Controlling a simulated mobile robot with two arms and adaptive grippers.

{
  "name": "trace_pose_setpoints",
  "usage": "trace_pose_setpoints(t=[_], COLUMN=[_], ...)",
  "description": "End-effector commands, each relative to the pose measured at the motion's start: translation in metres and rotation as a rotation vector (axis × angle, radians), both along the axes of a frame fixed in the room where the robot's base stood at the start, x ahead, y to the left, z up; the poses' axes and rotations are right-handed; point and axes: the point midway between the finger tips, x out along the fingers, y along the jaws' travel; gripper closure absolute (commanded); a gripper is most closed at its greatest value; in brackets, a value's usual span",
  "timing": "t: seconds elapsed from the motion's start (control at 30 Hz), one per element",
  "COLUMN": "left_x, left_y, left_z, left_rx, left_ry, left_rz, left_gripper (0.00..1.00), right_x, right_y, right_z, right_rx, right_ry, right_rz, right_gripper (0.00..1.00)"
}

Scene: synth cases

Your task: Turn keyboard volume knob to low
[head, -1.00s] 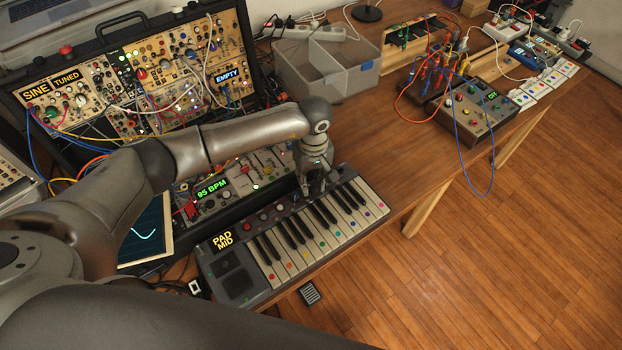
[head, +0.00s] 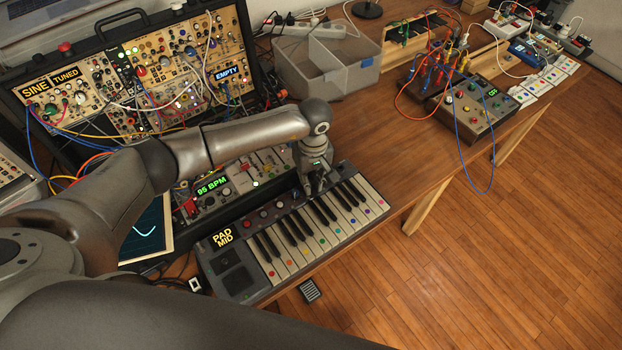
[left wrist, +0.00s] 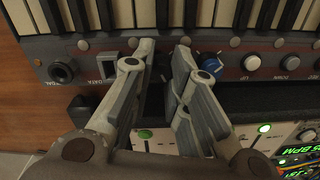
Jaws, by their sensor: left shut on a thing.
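The keyboard (head: 238,284) lies along the table's front edge, its small screen reading PAD MID. My left gripper (head: 313,190) points down at the keyboard's back control strip, behind the keys. In the left wrist view my left gripper (left wrist: 164,43) has its two fingers on either side of a dark part of the strip, shut on what I take to be the volume knob. The fingers hide most of it, and its pointer and label cannot be read. A blue knob (left wrist: 210,64) shows just right of the right finger. My right gripper is out of view.
The mixer with the 95 BPM display (head: 212,186) stands close behind the keyboard. A patch-cable synth case (head: 130,75) is at the back left. A grey bin (head: 330,75) and a control box (head: 478,110) stand farther right. Bare table lies right of the keyboard.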

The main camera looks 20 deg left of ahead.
Motion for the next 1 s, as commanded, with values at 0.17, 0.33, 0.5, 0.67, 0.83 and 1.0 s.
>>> trace_pose_setpoints(t=[0.17,0.33,0.5,0.67,0.83,1.0], left_x=[0.001,0.001,0.001,0.001,0.001,0.001], left_y=[0.001,0.001,0.001,0.001,0.002,0.002], left_z=[-0.002,-0.002,-0.002,-0.002,-0.002,-0.001], left_rx=[0.000,-0.001,0.001,0.000,0.000,-0.001], left_ry=[-0.002,-0.004,-0.004,-0.003,-0.004,-0.004], left_rz=[0.085,0.220,0.379,0.532,0.694,0.855], left_gripper=[1.00,1.00,1.00,1.00,1.00,1.00], right_x=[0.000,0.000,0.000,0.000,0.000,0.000], right_y=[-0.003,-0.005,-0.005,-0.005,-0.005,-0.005], right_z=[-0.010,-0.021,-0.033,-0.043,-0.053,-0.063], right_rx=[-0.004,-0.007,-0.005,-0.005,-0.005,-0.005], right_ry=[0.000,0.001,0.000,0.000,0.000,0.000], right_rz=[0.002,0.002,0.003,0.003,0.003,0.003], right_gripper=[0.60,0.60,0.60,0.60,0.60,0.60])
